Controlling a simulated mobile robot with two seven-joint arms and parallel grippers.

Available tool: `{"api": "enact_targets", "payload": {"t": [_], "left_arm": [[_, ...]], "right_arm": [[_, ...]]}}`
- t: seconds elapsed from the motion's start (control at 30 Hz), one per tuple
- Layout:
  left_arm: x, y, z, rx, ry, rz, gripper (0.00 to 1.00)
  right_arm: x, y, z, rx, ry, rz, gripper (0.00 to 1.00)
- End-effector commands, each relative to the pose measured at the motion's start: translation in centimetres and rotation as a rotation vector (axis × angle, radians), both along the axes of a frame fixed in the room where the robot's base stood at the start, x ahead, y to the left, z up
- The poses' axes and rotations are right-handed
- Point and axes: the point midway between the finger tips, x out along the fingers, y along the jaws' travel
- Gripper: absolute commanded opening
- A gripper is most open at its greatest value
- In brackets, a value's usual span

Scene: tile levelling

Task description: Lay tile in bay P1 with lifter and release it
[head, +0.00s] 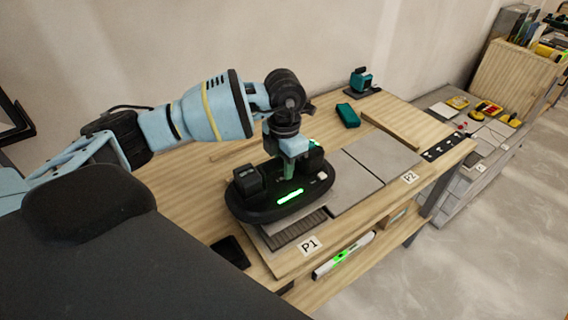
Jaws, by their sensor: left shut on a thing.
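My left gripper (289,160) is shut on the handle of the lifter (265,209), a black oval tool with a lit green bar. The lifter is over the bay labelled P1 (309,246) at the front of the wooden bench. It hides most of that bay. A dark ribbed strip (299,229) shows in front of it. Whether a tile is under the lifter, and whether it touches the bed, I cannot tell. Grey tiles (347,183) lie to the right, towards the label P2 (410,177). My right gripper is not in view.
A teal block (348,115) and a teal tool on a dark base (361,82) stand at the back of the bench (225,148). A spirit level (343,256) lies on the lower shelf. A side bench at the right holds yellow items (457,102).

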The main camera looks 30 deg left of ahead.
Motion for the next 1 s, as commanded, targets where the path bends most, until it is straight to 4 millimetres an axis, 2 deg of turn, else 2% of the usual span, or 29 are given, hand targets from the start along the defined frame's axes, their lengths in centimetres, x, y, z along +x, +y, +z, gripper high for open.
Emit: {"api": "enact_targets", "payload": {"t": [0.27, 1.0], "left_arm": [[0.1, 0.0, -0.7, -0.002, -0.005, 0.001, 0.0], [0.1, 0.0, -5.8, -0.002, -0.004, 0.001, 0.0]], "right_arm": [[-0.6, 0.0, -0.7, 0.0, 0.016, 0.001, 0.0], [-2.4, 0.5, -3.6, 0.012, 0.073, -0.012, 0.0]]}}
